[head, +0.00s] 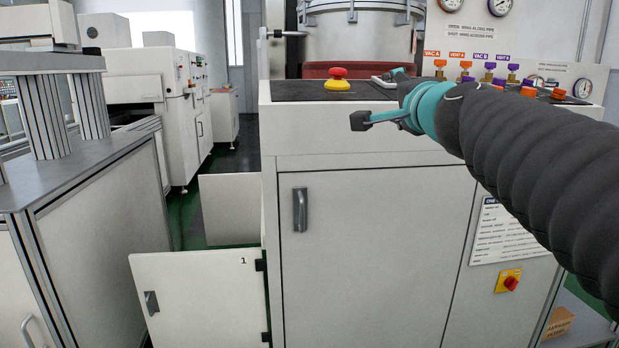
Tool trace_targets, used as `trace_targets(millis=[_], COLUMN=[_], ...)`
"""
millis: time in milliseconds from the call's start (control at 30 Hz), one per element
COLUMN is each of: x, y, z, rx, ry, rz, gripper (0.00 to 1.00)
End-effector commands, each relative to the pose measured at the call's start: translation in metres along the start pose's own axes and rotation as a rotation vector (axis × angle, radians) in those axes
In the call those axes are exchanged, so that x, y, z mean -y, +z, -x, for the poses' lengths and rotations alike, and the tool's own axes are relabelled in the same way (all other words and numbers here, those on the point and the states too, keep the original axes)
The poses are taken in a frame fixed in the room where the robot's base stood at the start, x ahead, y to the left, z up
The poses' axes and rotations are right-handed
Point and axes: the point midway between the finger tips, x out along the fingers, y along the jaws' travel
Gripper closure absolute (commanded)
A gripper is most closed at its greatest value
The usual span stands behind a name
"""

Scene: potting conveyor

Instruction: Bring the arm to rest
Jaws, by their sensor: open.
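My gripper (376,102) is in the head view, right of centre, at the end of my arm, which comes in from the right edge. One dark fingertip shows at the end of a teal finger, pointing left. The other finger is partly hidden behind the teal wrist. The jaws are apart and I see nothing held between them. In the picture the gripper overlaps the front edge of a white cabinet machine (372,240); I cannot tell the gap between them.
A red and yellow emergency button (337,79) stands on the machine's dark top, left of my gripper. Coloured valves (489,72) and gauges stand behind my arm. A low door marked 1 (205,300) stands open at lower left. A metal-framed bench (95,200) is at left.

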Motion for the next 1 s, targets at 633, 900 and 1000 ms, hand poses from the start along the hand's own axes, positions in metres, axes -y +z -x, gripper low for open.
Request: trace_targets(millis=[633, 900, 1000], x=[-0.325, -0.365, -0.36], y=[0.113, 0.11, 0.109], z=[0.213, 0.269, 0.27], rx=[0.85, 0.888, 0.873], ry=[0.73, 0.806, 0.791], rz=[0.997, 1.114, 1.12], gripper=[0.39, 0.39, 0.39])
